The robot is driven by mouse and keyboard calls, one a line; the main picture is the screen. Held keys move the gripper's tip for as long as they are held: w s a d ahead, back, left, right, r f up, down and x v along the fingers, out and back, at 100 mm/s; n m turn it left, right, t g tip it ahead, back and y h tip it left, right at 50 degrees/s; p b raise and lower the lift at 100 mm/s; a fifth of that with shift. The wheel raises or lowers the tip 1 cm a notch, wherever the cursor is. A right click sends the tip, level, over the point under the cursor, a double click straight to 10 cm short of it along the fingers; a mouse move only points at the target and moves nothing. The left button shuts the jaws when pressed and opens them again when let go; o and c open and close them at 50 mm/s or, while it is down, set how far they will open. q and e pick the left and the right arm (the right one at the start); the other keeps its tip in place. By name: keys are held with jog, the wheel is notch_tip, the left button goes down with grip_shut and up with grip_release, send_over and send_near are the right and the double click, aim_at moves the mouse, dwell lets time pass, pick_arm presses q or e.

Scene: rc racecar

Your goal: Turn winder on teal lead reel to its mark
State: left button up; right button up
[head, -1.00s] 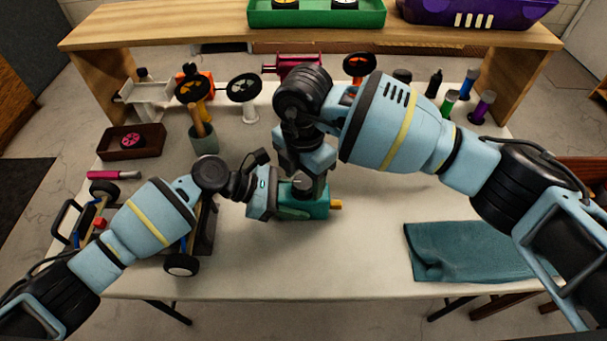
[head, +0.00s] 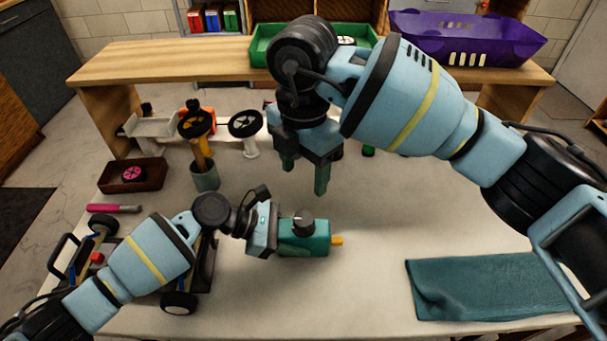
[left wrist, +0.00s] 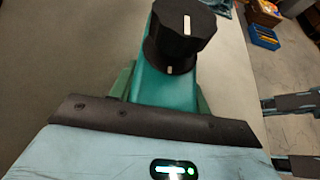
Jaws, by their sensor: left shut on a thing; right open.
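The teal lead reel (head: 312,245) sits on the table in front of my left arm, with a yellow tip on its right side. Its black winder knob (head: 303,222) is on top. In the left wrist view the knob (left wrist: 180,35) has a white line on its top, and a white mark (left wrist: 170,70) shows on the collar below. My left gripper (head: 279,237) is shut on the reel's body from the left. My right gripper (head: 305,177) is open and empty, above and beyond the knob, apart from it.
A car chassis (head: 180,300) lies under my left arm. A grey cup (head: 205,178) with tools and a brown tray (head: 133,175) stand at the back left. A teal cloth (head: 480,285) lies at the front right. A wooden shelf (head: 160,62) spans the back. The table's middle right is clear.

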pick_arm(q)
jog(key=o, duration=1)
jog(key=v, duration=1.2)
